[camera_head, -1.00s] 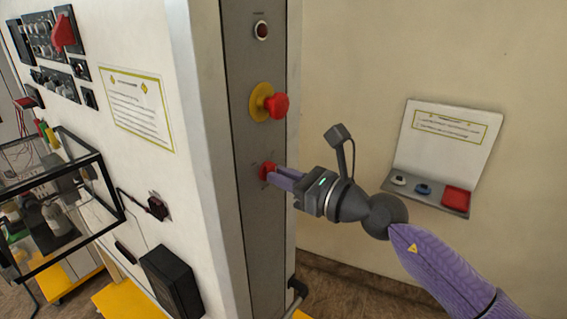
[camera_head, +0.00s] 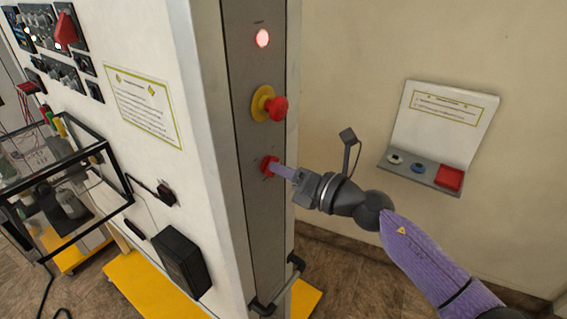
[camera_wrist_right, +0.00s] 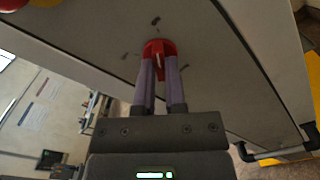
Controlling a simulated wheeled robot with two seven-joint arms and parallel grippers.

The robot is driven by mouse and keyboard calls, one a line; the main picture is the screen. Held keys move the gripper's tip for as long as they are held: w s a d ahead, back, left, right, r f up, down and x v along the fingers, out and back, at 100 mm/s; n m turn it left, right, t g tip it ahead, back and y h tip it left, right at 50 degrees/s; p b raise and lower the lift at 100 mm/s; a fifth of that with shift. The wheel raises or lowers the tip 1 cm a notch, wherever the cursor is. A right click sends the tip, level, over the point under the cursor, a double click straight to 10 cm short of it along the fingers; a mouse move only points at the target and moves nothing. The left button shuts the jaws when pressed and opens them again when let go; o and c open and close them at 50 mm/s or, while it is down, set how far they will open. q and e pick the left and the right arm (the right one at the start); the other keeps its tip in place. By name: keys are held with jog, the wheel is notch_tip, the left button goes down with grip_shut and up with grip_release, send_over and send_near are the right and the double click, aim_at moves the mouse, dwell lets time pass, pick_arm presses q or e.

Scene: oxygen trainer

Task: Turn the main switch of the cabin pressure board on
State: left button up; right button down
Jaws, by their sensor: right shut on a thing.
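The red main switch knob (camera_head: 268,166) sits low on the grey panel strip (camera_head: 250,206) at the cabinet's end, below the emergency stop. My right gripper (camera_head: 274,168) reaches in from the right and is shut on the knob. In the right wrist view the purple fingers close on both sides of the red knob (camera_wrist_right: 160,50), which has a pale line on its face. The round lamp (camera_head: 262,38) at the top of the strip glows pinkish white. My left gripper is out of view.
A red mushroom button on a yellow base (camera_head: 274,105) sits just above my right gripper. A wall shelf with several buttons (camera_head: 428,172) is to the right. A black-framed glass case (camera_head: 60,195) stands at the left.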

jog(key=shift+m, duration=0.4)
jog(key=c, duration=0.7)
grip_release()
jog(key=b+v, duration=0.2)
jog(key=v, duration=0.8)
jog(key=shift+w, duration=0.1)
